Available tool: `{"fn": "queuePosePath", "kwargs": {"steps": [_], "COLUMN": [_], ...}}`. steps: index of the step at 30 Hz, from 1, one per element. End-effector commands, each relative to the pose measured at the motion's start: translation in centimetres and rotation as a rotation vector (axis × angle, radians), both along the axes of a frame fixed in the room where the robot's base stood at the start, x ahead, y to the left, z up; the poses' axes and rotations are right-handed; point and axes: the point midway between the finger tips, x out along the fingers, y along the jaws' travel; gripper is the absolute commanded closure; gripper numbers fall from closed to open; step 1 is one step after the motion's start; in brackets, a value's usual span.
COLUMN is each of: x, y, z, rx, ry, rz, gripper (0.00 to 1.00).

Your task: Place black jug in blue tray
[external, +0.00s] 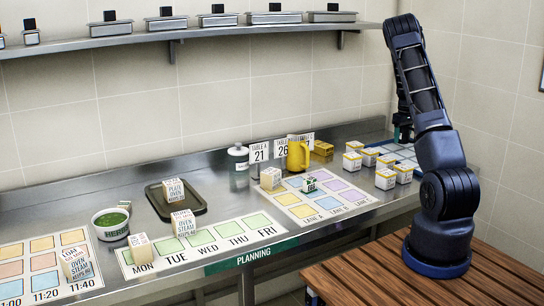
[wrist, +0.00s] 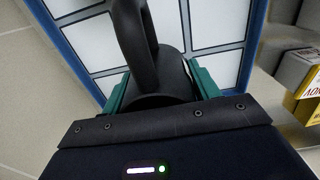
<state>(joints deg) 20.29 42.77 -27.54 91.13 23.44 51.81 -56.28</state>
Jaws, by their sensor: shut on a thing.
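The black jug (wrist: 135,40) shows in the wrist view with its curved handle toward the camera. My gripper (wrist: 160,90) is shut on it, with a green finger on each side of its body. The blue tray (wrist: 252,50) lies behind the jug in that view; it has a blue rim and pale panels split by dark lines. In the external view the tray (external: 407,155) is at the right end of the counter, partly hidden by my arm. I cannot make out the jug there, nor tell whether it touches the tray.
Several white-and-yellow boxes (external: 385,179) stand just left of and in front of the tray. A yellow jug (external: 298,156) stands farther left by the table-number cards (external: 259,153). A dark tray (external: 151,195) and a green-filled bowl (external: 111,223) are at the left.

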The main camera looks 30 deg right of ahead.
Motion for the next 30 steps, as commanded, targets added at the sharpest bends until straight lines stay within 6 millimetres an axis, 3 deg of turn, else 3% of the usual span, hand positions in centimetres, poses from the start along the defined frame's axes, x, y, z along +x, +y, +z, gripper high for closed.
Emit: {"fn": "queuePosePath", "kwargs": {"steps": [9,20,21,24,30], "x": [0.0,0.0,0.0,0.0,0.0], "y": [0.0,0.0,0.0,0.0,0.0], "z": [-3.8,-4.1,-4.2,-4.1,-4.1], "rx": [0.001,0.001,0.001,0.001,0.001], "ry": [0.001,0.0,0.0,0.0,0.0], "rz": [-0.001,-0.001,0.0,0.0,0.0], "gripper": [0.68,0.68,0.38,0.18,0.18]}}
